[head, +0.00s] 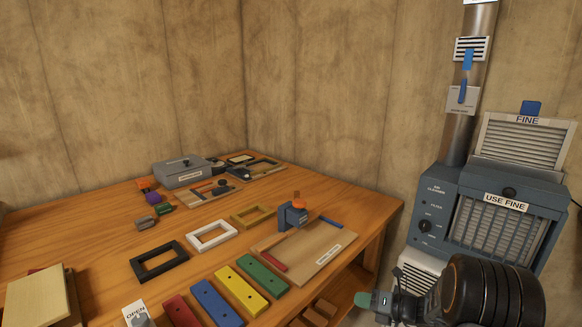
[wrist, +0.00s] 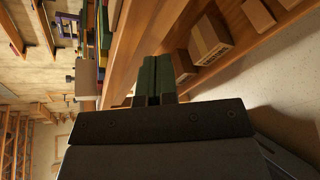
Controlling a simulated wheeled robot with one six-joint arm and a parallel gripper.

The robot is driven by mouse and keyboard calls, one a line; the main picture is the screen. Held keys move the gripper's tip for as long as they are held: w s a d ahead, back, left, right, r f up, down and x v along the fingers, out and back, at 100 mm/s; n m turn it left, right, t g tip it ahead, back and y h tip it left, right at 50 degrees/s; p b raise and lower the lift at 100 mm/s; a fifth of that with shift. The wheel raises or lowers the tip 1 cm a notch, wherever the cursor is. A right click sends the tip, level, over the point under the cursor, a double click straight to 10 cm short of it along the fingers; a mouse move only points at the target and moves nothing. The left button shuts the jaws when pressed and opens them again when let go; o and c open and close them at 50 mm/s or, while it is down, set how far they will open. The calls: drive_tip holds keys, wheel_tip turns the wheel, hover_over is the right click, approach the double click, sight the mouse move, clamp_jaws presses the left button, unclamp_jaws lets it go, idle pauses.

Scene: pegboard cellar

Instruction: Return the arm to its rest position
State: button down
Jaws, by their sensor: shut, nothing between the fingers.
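My gripper (head: 366,299) is at the bottom right of the head view, in front of the bench's right end and below the level of its top. Its greenish fingertips point left. In the wrist view the fingers (wrist: 155,80) are pressed together with nothing between them. My black wrist and arm link fill the lower right of the head view. The wrist view is turned on its side, with the bench edge running diagonally past the fingertips.
The wooden bench (head: 90,222) holds frames, coloured bars and a clamp on a board (head: 310,255). The blue-grey air cleaner (head: 432,190) stands right, behind my arm. Boxes (wrist: 209,40) lie on a lower shelf. Pale floor (wrist: 285,75) beside the bench looks clear.

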drive_tip(key=s+a+r+n+g+h+p, duration=0.3)
drive_tip(key=s+a+r+n+p, duration=0.15)
drive_tip(key=s+r+n, duration=0.4)
drive_tip(key=s+a+r+n+g+h+p, duration=0.2)
drive_tip(key=s+a+r+n+g+p, duration=0.25)
drive_tip(key=r+n, duration=0.75)
drive_tip(key=s+d+r+n+t+h+p, duration=0.1)
drive_tip(key=s+d+r+n+h+p, duration=0.1)
drive_tip(key=n, duration=0.6)
drive_tip(key=s+d+r+n+t+h+p, duration=0.2)
drive_tip(key=s+r+n+h+p, duration=0.3)
drive_tip(key=r, duration=0.6)
drive_tip(key=s+d+n+p, duration=0.1)
drive_tip(key=n+p, duration=0.1)
drive_tip(key=p, duration=0.1)
drive_tip(key=shift+s+n, duration=0.2)
drive_tip(key=shift+n, duration=0.15)
